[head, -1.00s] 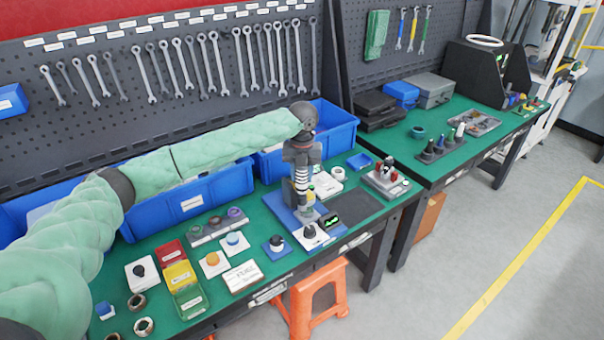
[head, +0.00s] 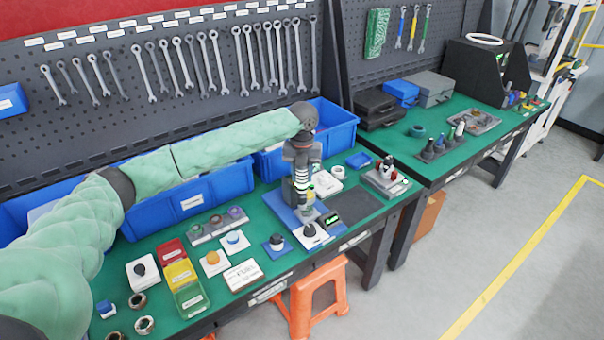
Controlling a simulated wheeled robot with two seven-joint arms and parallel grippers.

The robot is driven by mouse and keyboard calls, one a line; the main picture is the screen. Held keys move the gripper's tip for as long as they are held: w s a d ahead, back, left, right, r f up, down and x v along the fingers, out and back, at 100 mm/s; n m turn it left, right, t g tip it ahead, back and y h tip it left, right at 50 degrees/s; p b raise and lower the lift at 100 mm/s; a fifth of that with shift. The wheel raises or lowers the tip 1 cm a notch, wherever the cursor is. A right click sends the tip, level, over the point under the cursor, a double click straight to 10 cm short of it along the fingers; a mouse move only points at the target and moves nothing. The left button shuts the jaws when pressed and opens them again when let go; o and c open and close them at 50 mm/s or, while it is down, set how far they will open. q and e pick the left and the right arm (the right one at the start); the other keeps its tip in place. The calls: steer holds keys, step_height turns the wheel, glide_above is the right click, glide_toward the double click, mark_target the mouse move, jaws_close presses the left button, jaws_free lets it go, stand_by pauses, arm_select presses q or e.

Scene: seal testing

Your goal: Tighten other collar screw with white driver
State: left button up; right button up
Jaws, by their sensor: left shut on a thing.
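My left gripper (head: 302,184) points straight down over a blue base plate (head: 284,211) on the near workbench. It is shut on a slim thing with a pale part, most likely the white driver; the fingers mostly hide it. The grey fixture on the plate stands right under and behind the gripper. The collar and its screws are too small and too covered to make out. I cannot tell whether the tip touches a screw. My right gripper is not in view.
A small display (head: 332,219) and a white block with a black knob (head: 311,236) stand close by the plate. A grey holder with several handles (head: 385,180) is to the right. Blue bins (head: 188,197) line the back. A dark mat (head: 356,205) lies bare.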

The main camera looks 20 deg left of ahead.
arm_select(q)
steer(key=shift+r, duration=0.1)
stand_by(0.3)
steer(key=shift+r+p, duration=2.05)
steer(key=shift+r, duration=0.4)
